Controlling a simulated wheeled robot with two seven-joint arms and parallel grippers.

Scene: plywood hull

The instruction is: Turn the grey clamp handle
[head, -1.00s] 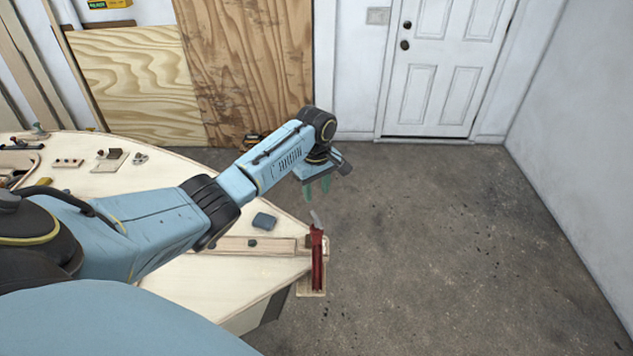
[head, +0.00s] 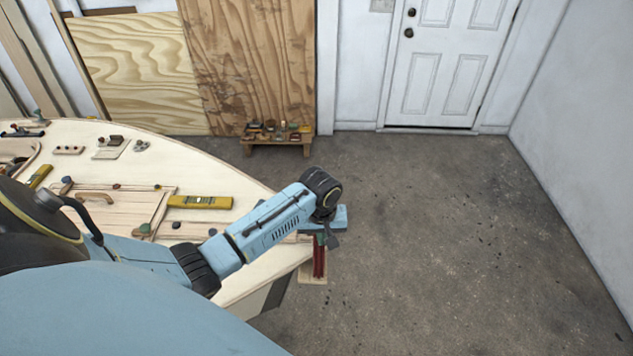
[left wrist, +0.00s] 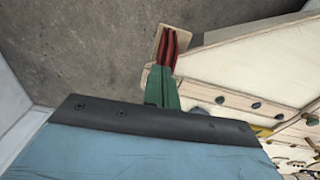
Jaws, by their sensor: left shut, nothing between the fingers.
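The clamp's red body (head: 319,264) stands at the tip of the plywood hull (head: 240,185). It also shows in the left wrist view (left wrist: 173,46), just beyond my fingertips. The clamp's grey handle cannot be made out in either view now; my left gripper and wrist cover that spot. My left gripper (head: 321,239) has green fingers and sits at the top of the clamp, pointing down. In the left wrist view its fingers (left wrist: 165,84) are together and empty, in line with the red body. Whether they touch the clamp, I cannot tell. My right gripper is not in view.
A yellow level (head: 200,202), a wooden handle and several small dark knobs lie on the hull deck. A low wooden bench (head: 277,139) with small items stands by the back wall. The floor (head: 440,230) right of the hull is clear.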

